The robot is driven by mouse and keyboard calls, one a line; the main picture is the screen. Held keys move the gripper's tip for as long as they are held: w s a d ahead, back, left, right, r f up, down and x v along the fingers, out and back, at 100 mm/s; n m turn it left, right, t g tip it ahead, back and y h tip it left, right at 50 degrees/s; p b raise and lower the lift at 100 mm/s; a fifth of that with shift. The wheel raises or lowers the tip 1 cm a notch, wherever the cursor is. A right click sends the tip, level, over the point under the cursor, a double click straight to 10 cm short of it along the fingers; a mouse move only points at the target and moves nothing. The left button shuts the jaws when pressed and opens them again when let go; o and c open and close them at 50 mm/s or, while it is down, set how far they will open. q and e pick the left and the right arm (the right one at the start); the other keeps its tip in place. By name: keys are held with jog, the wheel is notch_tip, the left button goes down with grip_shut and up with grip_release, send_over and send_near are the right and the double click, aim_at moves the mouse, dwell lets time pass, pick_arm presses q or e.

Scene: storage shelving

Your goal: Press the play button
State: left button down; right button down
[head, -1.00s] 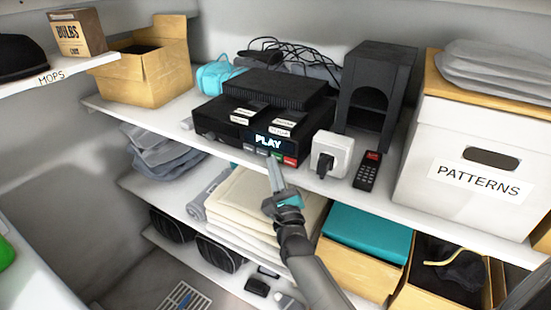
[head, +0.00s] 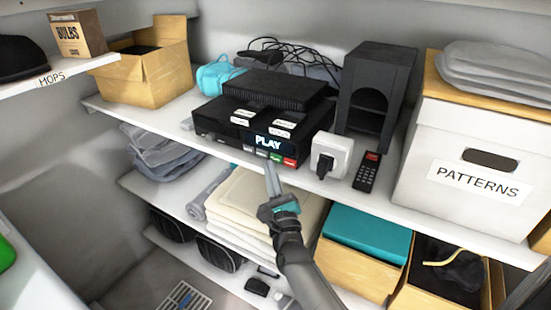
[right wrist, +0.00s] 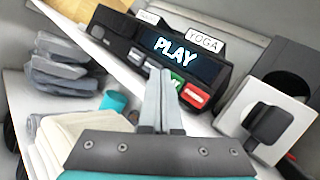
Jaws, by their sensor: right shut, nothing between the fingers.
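A black player (head: 215,118) stands on the middle shelf, with a lit display (head: 268,142) reading PLAY on its front. Below the display is a row of small buttons, including a green button (head: 276,157) and a red button (head: 290,162). In the right wrist view the red button (right wrist: 195,96) is clear, and the green one is partly behind my fingers. My right gripper (head: 269,165) is shut and empty, its tips just in front of the button row near the green button. I cannot tell whether they touch. In the right wrist view the fingertips (right wrist: 161,74) overlap the row below the display (right wrist: 177,55).
A white socket box with a black plug (head: 331,156) and a black remote (head: 367,172) stand right of the player. The white PATTERNS box (head: 470,150) is further right. Folded cream cloths (head: 235,205) lie on the shelf below, under my right arm.

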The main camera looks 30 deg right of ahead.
jog(key=a, duration=0.1)
jog(key=s+a, duration=0.1)
jog(key=a, duration=0.1)
jog(key=s+a+p, duration=0.1)
jog(key=shift+s+a, duration=0.15)
jog(key=shift+s, duration=0.1)
dwell(0.7)
jog(key=s+a+f+n+g+y+b, duration=0.2)
jog(key=s+f+n+g, duration=0.15)
jog(key=f+n, duration=0.6)
jog(key=s+a+f+n+g+y+b, duration=0.25)
jog(key=s+f+n, duration=0.2)
jog(key=f, duration=1.05)
jog(key=s+a+f+n+g+y+b, duration=0.1)
jog(key=s+a+f+n+g+y, duration=0.15)
jog(key=s+f+n, duration=0.65)
jog(key=s+d+f+n+g+b, duration=0.1)
jog(key=s+f+n+g, duration=0.4)
jog(key=s+f, duration=0.7)
jog(key=s+d+f+n+g+h+b, duration=0.1)
jog(key=s+f+n+g+b, duration=0.3)
jog(key=s+f, duration=0.8)
jog(key=s+d+n+g, duration=0.1)
jog(key=s+n+g, duration=0.1)
jog(key=s+n, duration=0.2)
jog(key=shift+f, duration=0.2)
